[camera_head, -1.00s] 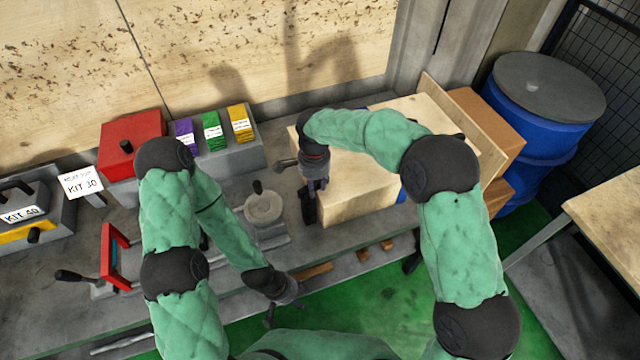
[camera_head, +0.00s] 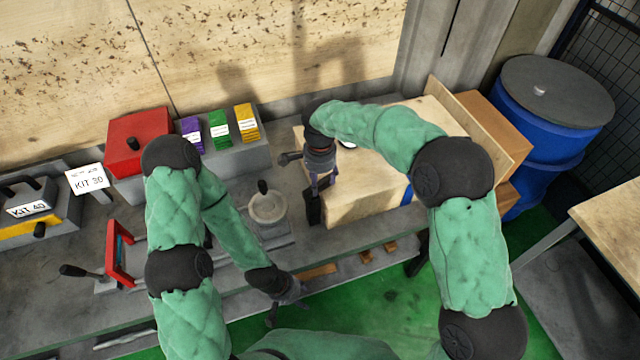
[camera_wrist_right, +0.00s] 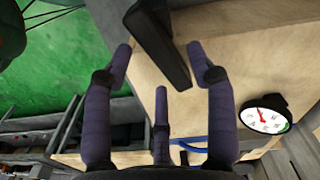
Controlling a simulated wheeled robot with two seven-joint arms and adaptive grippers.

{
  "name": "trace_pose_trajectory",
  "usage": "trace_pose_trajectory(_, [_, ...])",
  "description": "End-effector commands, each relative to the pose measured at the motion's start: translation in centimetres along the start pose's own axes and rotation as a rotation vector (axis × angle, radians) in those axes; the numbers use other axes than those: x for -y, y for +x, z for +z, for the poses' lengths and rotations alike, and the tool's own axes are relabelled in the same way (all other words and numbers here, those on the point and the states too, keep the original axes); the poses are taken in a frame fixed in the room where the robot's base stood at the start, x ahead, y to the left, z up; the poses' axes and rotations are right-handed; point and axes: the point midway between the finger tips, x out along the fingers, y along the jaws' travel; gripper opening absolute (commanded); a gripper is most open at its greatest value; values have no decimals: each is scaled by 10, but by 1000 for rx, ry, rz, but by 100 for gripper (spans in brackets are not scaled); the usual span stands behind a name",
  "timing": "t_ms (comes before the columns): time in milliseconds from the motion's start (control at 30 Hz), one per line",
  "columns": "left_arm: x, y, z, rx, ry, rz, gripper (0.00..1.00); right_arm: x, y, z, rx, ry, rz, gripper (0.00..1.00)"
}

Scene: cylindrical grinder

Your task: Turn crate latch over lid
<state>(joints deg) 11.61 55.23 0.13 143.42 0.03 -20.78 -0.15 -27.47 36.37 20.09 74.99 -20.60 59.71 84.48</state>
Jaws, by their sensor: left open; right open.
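The crate is a pale wooden box (camera_head: 365,190) right of the bench's middle; its wooden top also fills much of the right wrist view (camera_wrist_right: 245,60). A black latch bar (camera_head: 314,207) is at its front left edge, and shows in the right wrist view (camera_wrist_right: 158,45). My right gripper (camera_head: 318,185) is open, pointing down at the latch. In the wrist view the latch lies between its spread fingertips (camera_wrist_right: 160,55); I cannot tell whether they touch it. My left gripper (camera_head: 278,312) is open and empty, low in front of the bench edge.
A round dial (camera_wrist_right: 264,114) sits on the crate. A grey round fixture with a knob (camera_head: 267,207) stands left of it. A red box (camera_head: 137,140), a grey block holding coloured cards (camera_head: 235,150) and a red frame (camera_head: 120,253) are further left. A blue drum (camera_head: 548,125) stands right.

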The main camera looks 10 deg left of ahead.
Motion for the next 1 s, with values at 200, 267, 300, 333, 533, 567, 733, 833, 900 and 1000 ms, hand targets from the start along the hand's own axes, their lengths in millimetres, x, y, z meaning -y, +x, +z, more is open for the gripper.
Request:
trace_pose_trajectory(200, [0,0,0,0,0,0,50,1,-46,-1,-2,0,-4,57])
trace_pose_trajectory(267, [0,0,0,0,0,0,50,1,-56,0,-1,0,-2,57])
trace_pose_trajectory(300, [0,0,0,0,0,0,50,1,-63,0,-1,0,-2,57])
trace_pose_trajectory(333, [0,0,0,0,0,0,50,1,-68,0,-1,0,-2,57])
trace_pose_trajectory(533, [0,0,0,0,0,0,50,0,-88,0,-1,0,0,57])
trace_pose_trajectory(567, [0,0,0,0,0,0,50,0,-90,0,-1,0,0,57])
trace_pose_trajectory(733, [0,0,0,0,0,0,50,0,-93,0,-1,0,1,57])
trace_pose_trajectory(833, [0,0,0,0,0,0,50,0,-93,0,-1,0,1,57])
trace_pose_trajectory(900, [0,0,0,0,0,0,50,0,-93,0,-1,0,1,57])
trace_pose_trajectory(1000, [0,0,0,0,0,0,50,0,-93,0,-1,0,1,57])
